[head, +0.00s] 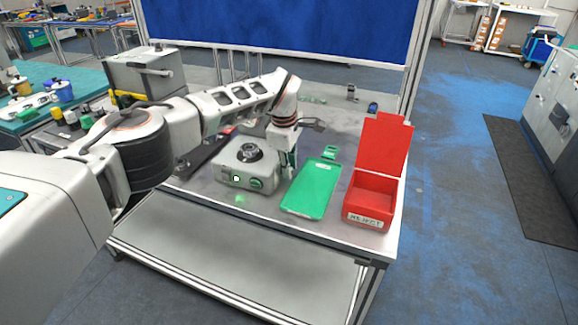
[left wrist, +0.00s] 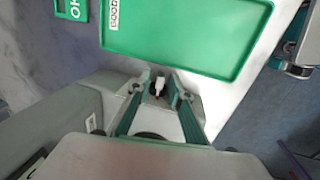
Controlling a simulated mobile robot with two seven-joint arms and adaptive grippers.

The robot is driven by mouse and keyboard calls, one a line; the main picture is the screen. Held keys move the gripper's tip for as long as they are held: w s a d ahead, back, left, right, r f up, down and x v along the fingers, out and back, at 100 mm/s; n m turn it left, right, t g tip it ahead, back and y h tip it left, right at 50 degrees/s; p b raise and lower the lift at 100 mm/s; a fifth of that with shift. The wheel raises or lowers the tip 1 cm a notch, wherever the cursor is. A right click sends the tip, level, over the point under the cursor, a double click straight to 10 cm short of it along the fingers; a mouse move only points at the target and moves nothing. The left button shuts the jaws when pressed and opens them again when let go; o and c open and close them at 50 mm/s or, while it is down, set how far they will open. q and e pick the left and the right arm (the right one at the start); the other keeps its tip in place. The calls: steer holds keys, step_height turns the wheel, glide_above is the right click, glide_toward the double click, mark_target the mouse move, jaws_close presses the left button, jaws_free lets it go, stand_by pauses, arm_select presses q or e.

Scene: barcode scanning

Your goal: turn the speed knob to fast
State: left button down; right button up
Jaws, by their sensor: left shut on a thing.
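My left gripper (head: 287,170) reaches down between a pale box-shaped device (head: 232,160) and a green tray (head: 312,188). In the left wrist view the two fingers (left wrist: 158,92) close in on a small dark piece with a white pointer, which looks like the speed knob (left wrist: 159,86). The fingers are shut on it, just short of the tray's near edge. The knob is hidden by the gripper in the head view, and its speed markings cannot be read.
The device has a black dial on top and a lit green square (head: 236,178) in front. A red open-lidded bin (head: 370,190) stands right of the tray. A small green label plate (head: 330,152) lies behind the tray. A blue panel (head: 290,28) rises behind the table.

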stand_by(0.7)
arm_select(q)
steer(key=c, duration=2.2)
jaws_free()
steer(key=shift+o, duration=0.2)
steer(key=shift+r, duration=0.1)
step_height(320, 180, up, 12)
steer(key=s, duration=0.2)
steer(key=shift+a, duration=0.3)
steer(key=shift+f, duration=0.2)
